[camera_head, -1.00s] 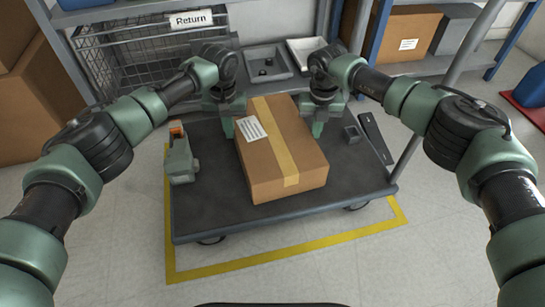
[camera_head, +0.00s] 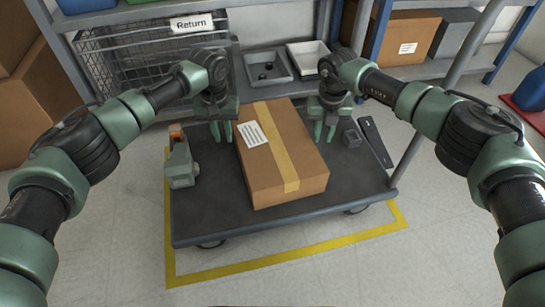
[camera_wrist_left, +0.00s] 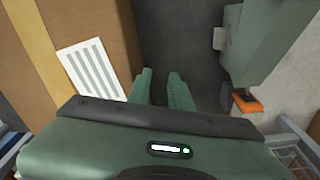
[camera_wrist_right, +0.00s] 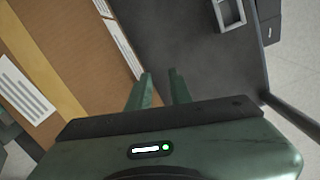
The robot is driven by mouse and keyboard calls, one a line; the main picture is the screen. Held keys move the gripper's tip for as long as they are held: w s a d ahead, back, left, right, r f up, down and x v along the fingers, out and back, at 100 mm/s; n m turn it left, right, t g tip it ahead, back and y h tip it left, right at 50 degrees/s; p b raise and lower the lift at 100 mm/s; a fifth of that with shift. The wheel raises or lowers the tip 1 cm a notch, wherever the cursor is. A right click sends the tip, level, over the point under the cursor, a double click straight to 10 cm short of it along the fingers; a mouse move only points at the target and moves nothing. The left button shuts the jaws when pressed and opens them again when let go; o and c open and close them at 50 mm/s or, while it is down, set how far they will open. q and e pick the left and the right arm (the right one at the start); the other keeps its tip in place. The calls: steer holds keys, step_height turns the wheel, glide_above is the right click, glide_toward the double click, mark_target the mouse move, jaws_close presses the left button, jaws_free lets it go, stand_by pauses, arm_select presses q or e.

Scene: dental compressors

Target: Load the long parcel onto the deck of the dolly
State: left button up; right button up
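The long parcel (camera_head: 272,172) is a brown cardboard box with a tan tape strip and a white label. It rests on the dark deck of the dolly (camera_head: 215,220). My left gripper (camera_head: 221,138) is at the parcel's left side near its far end, empty, fingers a little apart; the left wrist view shows its fingertips (camera_wrist_left: 160,75) over bare deck beside the parcel (camera_wrist_left: 75,20). My right gripper (camera_head: 323,136) is at the parcel's right side, also empty; its fingertips (camera_wrist_right: 162,75) show apart next to the parcel (camera_wrist_right: 75,60) in the right wrist view.
A grey-green device with an orange part (camera_head: 180,160) stands on the deck's left. Shelves with a wire basket (camera_head: 140,65) and trays (camera_head: 268,66) stand behind. The deck's front left is clear.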

arm_select(q)
step_height(320, 180, up, 12)
steer(key=shift+s, duration=0.45)
arm_select(e)
step_height(320, 180, up, 12)
steer(key=shift+s, duration=0.4)
arm_select(q)
steer(key=shift+s+f, duration=0.1)
arm_select(e)
steer(key=shift+s+f, duration=0.1)
steer(key=shift+s, duration=0.05)
